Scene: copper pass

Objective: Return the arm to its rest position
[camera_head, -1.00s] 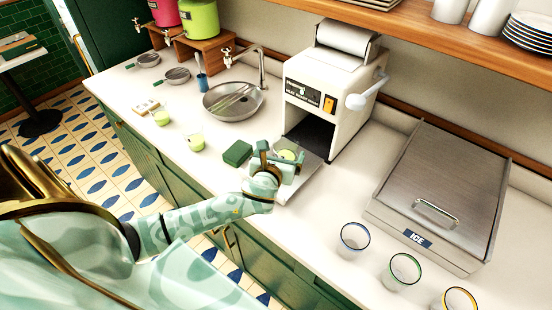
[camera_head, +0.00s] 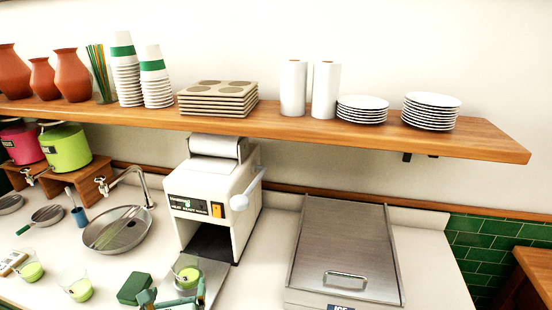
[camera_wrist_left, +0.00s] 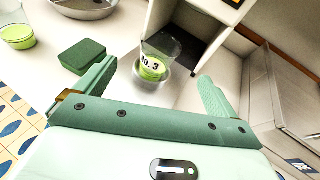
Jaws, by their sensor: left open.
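My left gripper (camera_wrist_left: 155,95) is open in the left wrist view, its two green fingers spread wide. A clear cup (camera_wrist_left: 155,62) of green liquid marked "No. 3" stands upright just beyond and between the fingertips, with nothing gripped. In the head view the same cup (camera_head: 188,276) stands on the tray (camera_head: 213,275) in front of the white machine (camera_head: 216,190). The left gripper (camera_head: 172,300) shows there only partly, at the bottom edge. My right gripper is not in view.
A green block (camera_head: 134,288) lies left of the cup. Two more cups of green liquid (camera_head: 31,270) stand further left, near the sink bowl (camera_head: 122,232). A steel ice bin (camera_head: 345,250) is at the right. A wooden shelf (camera_head: 300,130) with dishes runs above.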

